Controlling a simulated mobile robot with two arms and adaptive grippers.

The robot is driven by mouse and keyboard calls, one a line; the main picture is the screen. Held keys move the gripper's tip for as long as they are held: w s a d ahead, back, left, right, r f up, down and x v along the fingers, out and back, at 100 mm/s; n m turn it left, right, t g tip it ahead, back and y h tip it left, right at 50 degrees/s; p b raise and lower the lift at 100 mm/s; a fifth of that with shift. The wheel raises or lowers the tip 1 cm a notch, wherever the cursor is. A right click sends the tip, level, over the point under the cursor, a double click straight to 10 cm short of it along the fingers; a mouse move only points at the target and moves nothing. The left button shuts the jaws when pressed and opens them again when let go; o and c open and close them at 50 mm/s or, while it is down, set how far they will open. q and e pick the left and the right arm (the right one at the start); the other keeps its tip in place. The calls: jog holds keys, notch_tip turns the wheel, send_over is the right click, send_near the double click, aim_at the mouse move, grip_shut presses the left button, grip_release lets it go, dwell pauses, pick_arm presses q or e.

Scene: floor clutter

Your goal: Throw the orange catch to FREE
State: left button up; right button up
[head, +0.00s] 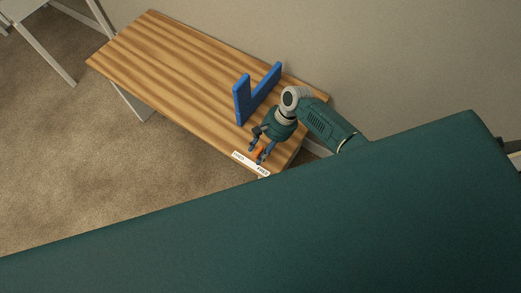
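The small orange catch (259,153) is at the front edge of the wooden table, near its right end, and is partly hidden by my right gripper. My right gripper (257,152) points down at the catch, with its two fingers apart and one on either side of it. I cannot tell whether the fingers touch the catch. A white label strip (243,160) with dark lettering at both ends runs along the table edge below the catch. The lettering is too small to read surely. My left gripper is out of view.
A blue upright V-shaped piece (242,103) stands on the wooden table (165,60), close behind and left of my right gripper. A wall runs along the table's back edge. The left part of the tabletop is bare. A white-legged stand (52,55) is at the upper left.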

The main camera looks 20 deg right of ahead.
grip_shut()
jog(key=shift+s+d+t+p, duration=0.15)
jog(key=shift+s+t+p, duration=0.2)
jog(key=shift+p, duration=0.15)
jog(key=shift+s+d+f+t+y, duration=0.25)
jog(key=shift+f+t+y, duration=0.2)
jog(key=shift+t+y, duration=0.3)
jog(key=shift+n+y, duration=0.25)
jog(key=shift+n, duration=0.05)
grip_release()
jog(key=shift+d+r, duration=0.15)
jog(key=v, duration=1.1)
jog(key=shift+d+r, duration=0.25)
jog(key=shift+r, duration=0.1)
